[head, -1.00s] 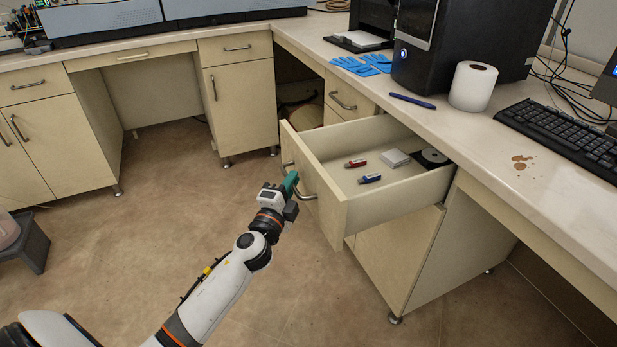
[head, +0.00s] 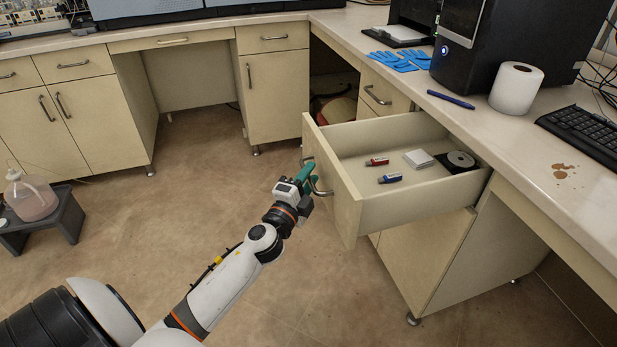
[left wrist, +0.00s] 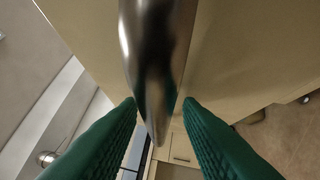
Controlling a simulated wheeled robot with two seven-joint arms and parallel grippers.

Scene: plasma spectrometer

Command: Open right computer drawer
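The drawer (head: 345,190) under the right-hand counter is pulled well out, showing its inside. Its curved metal handle (head: 318,180) is on the front panel, facing left. My left gripper (head: 306,174) is at this handle, with its green fingers around the bar. My right gripper is not in view.
In the drawer lie a red USB stick (head: 377,162), a blue one (head: 390,178), a white box (head: 418,158) and a dark disc (head: 461,160). A computer tower (head: 490,50) stands on the counter. Floor left of the drawer is clear; a grey stool (head: 60,222) with a jug is far left.

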